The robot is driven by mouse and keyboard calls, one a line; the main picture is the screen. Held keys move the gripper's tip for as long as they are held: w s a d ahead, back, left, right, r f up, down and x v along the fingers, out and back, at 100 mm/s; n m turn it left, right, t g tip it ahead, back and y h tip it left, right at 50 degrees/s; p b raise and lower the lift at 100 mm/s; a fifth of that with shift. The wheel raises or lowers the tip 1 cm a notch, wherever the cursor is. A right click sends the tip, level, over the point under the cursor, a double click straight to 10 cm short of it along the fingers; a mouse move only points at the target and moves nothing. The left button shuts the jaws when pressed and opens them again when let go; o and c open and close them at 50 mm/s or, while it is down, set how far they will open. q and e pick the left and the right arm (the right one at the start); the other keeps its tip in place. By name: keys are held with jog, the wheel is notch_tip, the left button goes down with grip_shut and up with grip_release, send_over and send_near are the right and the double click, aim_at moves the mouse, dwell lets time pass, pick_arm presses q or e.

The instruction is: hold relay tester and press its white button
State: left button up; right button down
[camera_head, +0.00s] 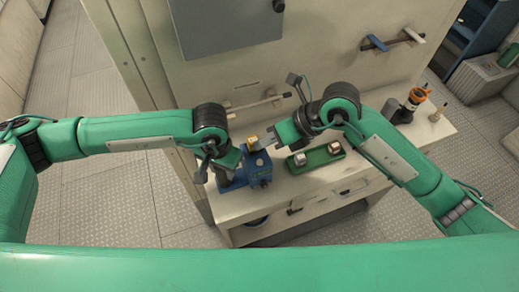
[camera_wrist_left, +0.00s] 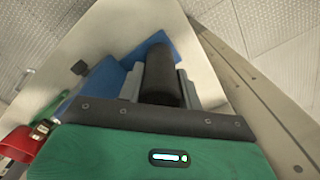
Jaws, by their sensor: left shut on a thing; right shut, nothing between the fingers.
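The relay tester appears to be the blue box (camera_head: 259,168) on the bench, with a yellow part (camera_head: 253,143) near its top. My left gripper (camera_head: 234,166) is at the box's left side. In the left wrist view its two grey fingers are shut on a dark cylindrical handle (camera_wrist_left: 160,75), with the blue body (camera_wrist_left: 102,80) behind it. My right gripper (camera_head: 270,143) is shut and empty, just above and right of the box. I cannot tell whether it touches the box. I cannot make out a white button in either view.
A green tray (camera_head: 318,163) holding small blocks (camera_head: 300,158) lies right of the box. An orange and black bottle (camera_head: 414,99) stands at the bench's far right. Rails are mounted on the back wall.

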pick_arm(q)
jog(key=o, duration=1.3)
